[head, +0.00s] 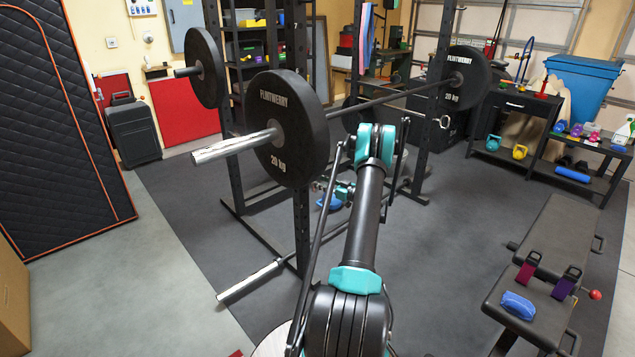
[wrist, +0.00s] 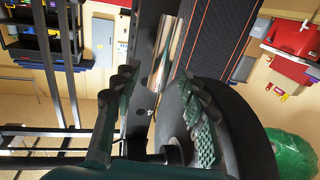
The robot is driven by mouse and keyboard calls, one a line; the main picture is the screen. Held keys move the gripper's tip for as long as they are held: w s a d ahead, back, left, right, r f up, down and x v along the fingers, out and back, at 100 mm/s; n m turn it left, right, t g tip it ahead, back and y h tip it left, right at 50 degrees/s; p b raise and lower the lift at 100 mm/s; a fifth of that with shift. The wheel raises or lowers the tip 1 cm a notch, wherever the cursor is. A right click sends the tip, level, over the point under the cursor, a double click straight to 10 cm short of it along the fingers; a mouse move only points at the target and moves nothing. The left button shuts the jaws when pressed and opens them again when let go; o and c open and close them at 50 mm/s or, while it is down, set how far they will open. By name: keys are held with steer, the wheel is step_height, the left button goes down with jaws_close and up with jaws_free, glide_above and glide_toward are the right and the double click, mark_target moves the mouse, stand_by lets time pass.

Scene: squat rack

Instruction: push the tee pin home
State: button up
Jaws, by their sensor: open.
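My gripper (head: 322,188) is low beside the front left rack upright (head: 303,225) in the head view, partly behind my arm. In the wrist view my gripper (wrist: 160,105) has its two dark green padded fingers wide apart with nothing held between them. The dark upright (wrist: 143,95) with small light marks runs between the fingers, beyond them. A short grey round-ended piece (wrist: 172,153) shows low between the fingers; I cannot tell whether it is the tee pin. No tee pin can be made out with certainty in the head view.
A loaded barbell rests across the rack; its near plate (head: 288,125) and chrome sleeve (head: 235,147) stick out left. In the wrist view the plate (wrist: 240,135) is close behind the right finger. A lower bar (head: 248,282) juts near the floor. A bench (head: 545,265) stands right.

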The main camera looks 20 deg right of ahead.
steer(key=shift+x, duration=1.05)
jaws_close()
